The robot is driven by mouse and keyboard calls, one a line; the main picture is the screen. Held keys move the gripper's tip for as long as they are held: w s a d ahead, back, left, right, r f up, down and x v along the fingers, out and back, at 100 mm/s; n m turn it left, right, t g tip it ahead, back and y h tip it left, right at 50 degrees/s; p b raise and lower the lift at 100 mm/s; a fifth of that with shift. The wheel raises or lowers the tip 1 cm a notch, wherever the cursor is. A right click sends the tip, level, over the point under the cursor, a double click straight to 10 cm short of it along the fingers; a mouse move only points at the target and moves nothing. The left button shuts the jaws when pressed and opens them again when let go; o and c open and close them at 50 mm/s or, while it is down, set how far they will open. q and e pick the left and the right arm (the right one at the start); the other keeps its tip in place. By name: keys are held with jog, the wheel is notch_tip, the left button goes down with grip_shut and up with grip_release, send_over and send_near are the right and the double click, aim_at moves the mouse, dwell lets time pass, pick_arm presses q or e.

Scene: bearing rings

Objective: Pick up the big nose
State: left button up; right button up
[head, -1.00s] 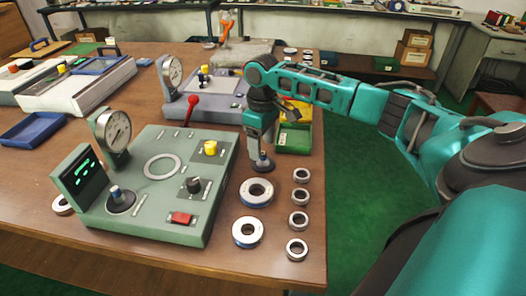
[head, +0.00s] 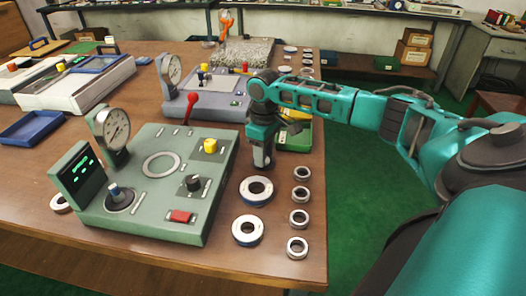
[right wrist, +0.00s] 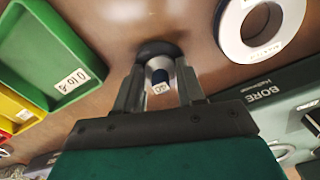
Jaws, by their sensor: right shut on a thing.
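A nose (right wrist: 158,50) with a wide dark round base and a white and blue stem is between the fingers of my right gripper (right wrist: 160,90) in the right wrist view. The fingers are shut on its stem. In the head view my right gripper (head: 262,163) points down at the table, right of the green bore gauge station (head: 150,215) and behind the large rings. The nose is mostly hidden there. Another dark round nose with a blue-topped stem (head: 118,197) stands on the station's front left. My left gripper is out of view.
Two large rings (head: 256,189) (head: 248,230) lie just in front of my right gripper, with several small rings (head: 300,195) near the table's right edge. A green bin (right wrist: 40,50) stands close by. A grey station (head: 205,103) with a red lever is behind.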

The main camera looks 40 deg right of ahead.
grip_shut()
